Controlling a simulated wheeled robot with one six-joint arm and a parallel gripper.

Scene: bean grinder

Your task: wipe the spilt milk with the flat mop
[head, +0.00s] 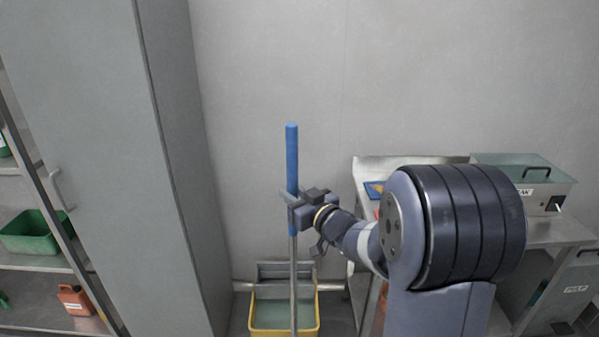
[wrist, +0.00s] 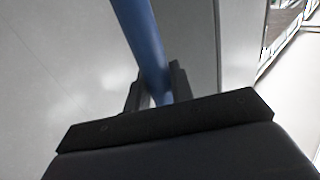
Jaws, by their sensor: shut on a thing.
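The mop's blue handle grip (head: 292,155) stands upright in the head view, with a thin grey metal pole (head: 294,285) below it. My gripper (head: 293,208) is shut on the lower part of the blue grip. The wrist view also shows the blue handle (wrist: 143,40) between the two dark fingers of my gripper (wrist: 158,90). The pole runs down in front of a yellow bucket (head: 256,325); its lower end and the mop head are out of view. No spilt milk shows in either view.
A tall grey cabinet (head: 100,130) stands left, beside shelves with a green bin (head: 35,232) and an orange container (head: 75,300). A metal table (head: 550,232) with a lidded box (head: 525,180) stands right. A grey wall (head: 400,80) is close behind the mop.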

